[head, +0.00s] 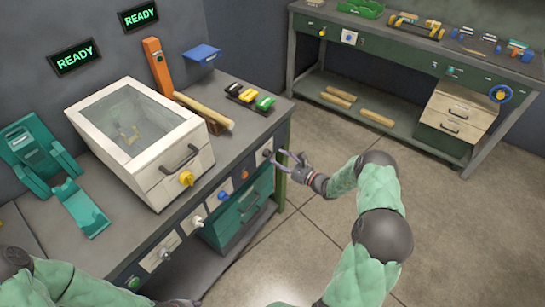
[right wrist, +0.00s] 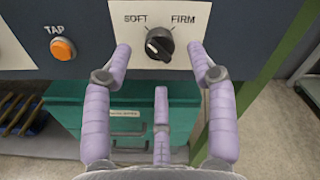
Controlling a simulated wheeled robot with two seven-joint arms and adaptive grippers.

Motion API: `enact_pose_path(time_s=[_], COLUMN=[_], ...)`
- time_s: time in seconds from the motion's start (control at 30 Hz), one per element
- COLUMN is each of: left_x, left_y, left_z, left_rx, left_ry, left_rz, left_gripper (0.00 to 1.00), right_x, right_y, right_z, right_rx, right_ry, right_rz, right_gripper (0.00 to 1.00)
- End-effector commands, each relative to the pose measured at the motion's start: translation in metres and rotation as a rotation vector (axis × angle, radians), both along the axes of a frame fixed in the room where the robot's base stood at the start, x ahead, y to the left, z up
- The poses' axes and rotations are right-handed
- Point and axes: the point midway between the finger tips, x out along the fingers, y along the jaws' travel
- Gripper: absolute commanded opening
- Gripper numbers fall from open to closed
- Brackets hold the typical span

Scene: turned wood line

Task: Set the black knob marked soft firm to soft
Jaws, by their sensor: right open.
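The black knob (right wrist: 160,44) sits on a white plate (right wrist: 124,22) marked SOFT at left and FIRM at right. A white mark shows on the left part of its face, but I cannot tell for certain how it is set. In the head view the knob (head: 267,153) is at the right end of the bench front. My right gripper (head: 288,162) is open and empty in front of it. In the right wrist view its fingers (right wrist: 161,62) stand either side of the knob, apart from it, with a third finger below. My left gripper is outside the picture.
An orange TAP button (right wrist: 62,49) is left of the knob. A teal drawer unit (head: 240,207) is below the bench front. Open floor (head: 300,235) lies to the right.

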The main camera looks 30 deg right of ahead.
Motion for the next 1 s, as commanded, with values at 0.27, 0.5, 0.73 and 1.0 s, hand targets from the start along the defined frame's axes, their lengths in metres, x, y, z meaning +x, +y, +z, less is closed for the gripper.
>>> enact_pose_path(time_s=[0.27,0.5,0.73,1.0], left_x=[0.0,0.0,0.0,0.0], left_y=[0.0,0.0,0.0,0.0], left_z=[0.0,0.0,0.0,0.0], left_rx=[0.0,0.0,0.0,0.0], left_ry=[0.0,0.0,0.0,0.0], left_rz=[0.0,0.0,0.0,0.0], left_gripper=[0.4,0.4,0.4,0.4], right_x=[-0.048,-0.068,-0.069,-0.069], right_y=[-0.021,-0.028,-0.029,-0.029], right_z=[0.0,0.0,0.001,0.0], right_rx=[0.0,0.001,0.001,0.001], right_ry=[0.0,-0.001,-0.002,-0.002], right_rz=[-0.002,0.0,0.0,0.0], right_gripper=[0.58,0.58,0.58,0.58])
